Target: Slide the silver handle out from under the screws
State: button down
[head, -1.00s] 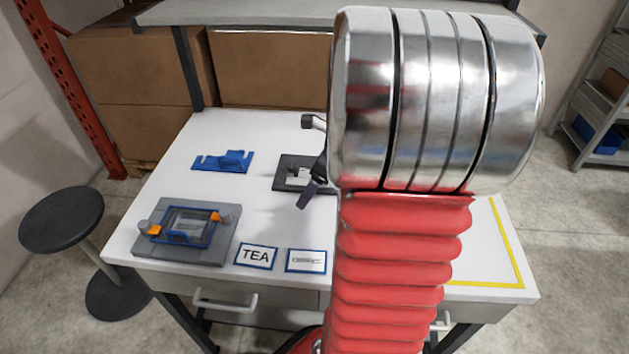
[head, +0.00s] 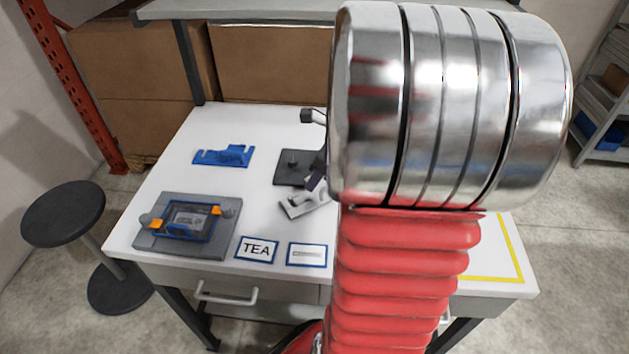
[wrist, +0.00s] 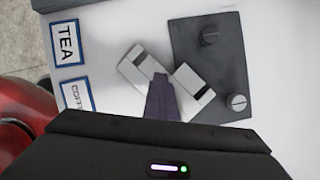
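The silver handle (head: 305,203) lies at an angle at the front edge of the dark plate (head: 288,168). In the wrist view the handle (wrist: 145,71) shows as two pale parts either side of my finger, the middle hidden. Its right end overlaps the near left edge of the plate (wrist: 222,70). Both screws, one far (wrist: 209,37) and one near (wrist: 237,102), stand on the plate, apart from the handle. My gripper (wrist: 161,82) is over the handle's middle, with only one dark purple finger outline clear. Whether it grips the handle cannot be told.
A blue bracket (head: 223,156) and a grey fixture with a blue frame (head: 186,222) stand on the left of the table. A TEA label (head: 257,249) and a second label (head: 307,254) lie at the front. Bare table lies between them.

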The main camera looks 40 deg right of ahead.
aim_at(314, 195)
notch_tip(314, 195, up, 5)
jog(key=shift+w+d+f, duration=0.1)
jog(key=shift+d, duration=0.05)
dwell(0.6)
